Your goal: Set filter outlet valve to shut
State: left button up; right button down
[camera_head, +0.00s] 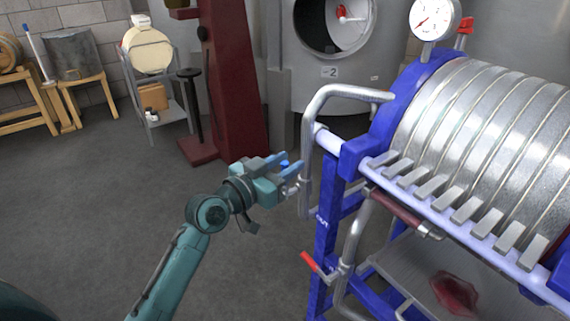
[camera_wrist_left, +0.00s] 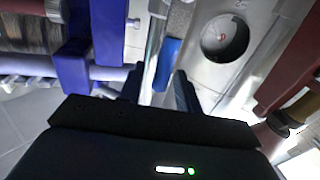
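The plate filter (camera_head: 480,150) stands at the right in a blue frame, with a bent steel pipe (camera_head: 308,130) at its near left end. A small valve with a blue handle (camera_wrist_left: 168,62) sits on this pipe; in the head view its steel body (camera_head: 292,188) shows and the handle is partly hidden by my gripper. My left gripper (camera_head: 287,166) is at the handle, fingers apart. In the left wrist view the blue handle shows between the two dark fingers; I cannot tell whether they touch it. My right gripper is not in view.
A lower valve with a red handle (camera_head: 310,262) is on another pipe below. A pressure gauge (camera_head: 435,18) and a red handle (camera_head: 465,24) are on top of the filter. A dark red stand (camera_head: 232,80) is behind my gripper.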

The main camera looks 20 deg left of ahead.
pick_arm(q)
jog(key=shift+c, duration=0.3)
grip_shut()
dwell(0.3)
